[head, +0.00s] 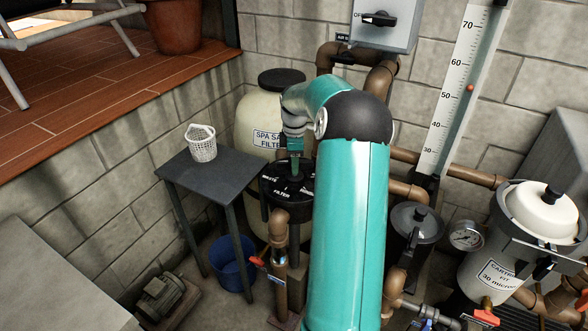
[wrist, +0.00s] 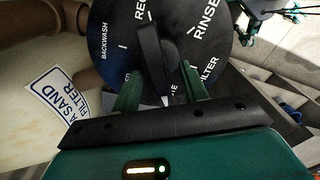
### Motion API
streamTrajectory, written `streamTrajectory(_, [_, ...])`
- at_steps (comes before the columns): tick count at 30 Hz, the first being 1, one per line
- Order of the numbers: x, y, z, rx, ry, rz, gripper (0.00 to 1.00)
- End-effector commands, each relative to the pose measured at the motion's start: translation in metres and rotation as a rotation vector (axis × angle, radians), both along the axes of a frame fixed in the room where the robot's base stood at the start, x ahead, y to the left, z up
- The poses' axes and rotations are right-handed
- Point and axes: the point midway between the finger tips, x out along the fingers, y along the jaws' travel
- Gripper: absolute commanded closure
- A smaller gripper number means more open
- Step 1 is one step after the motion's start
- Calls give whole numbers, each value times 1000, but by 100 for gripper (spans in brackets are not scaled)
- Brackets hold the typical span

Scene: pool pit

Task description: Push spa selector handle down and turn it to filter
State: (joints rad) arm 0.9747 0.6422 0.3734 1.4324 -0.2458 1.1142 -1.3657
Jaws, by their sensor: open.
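The spa selector is a round black dial (head: 270,187) with white labels, beside the cream tank marked spa sand filter (head: 254,112). In the wrist view the dial (wrist: 112,48) shows BACKWASH at left, REC... at top, RINSE at upper right and FILTER at lower right, partly hidden. The black bar handle (wrist: 150,48) crosses the dial's middle, with one end toward the top labels. My gripper (wrist: 160,88) is open, its two green fingers on either side of the handle's near part. Contact is unclear. In the head view my gripper (head: 295,165) reaches down over the dial.
A dark side table (head: 222,168) with a white basket (head: 202,145) stands left of the dial. A blue bucket (head: 232,264) sits beneath. Brown pipes (head: 279,240) rise close to the dial. A cartridge filter (head: 495,270) and gauge (head: 466,236) are at right.

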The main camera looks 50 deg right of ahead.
Motion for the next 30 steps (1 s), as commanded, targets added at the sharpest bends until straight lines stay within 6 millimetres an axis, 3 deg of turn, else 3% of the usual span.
streamTrajectory(16, [0, 0, 65, -2, -2, 0, 56])
streamTrajectory(30, [-3, -4, 68, 0, 0, 14, 56])
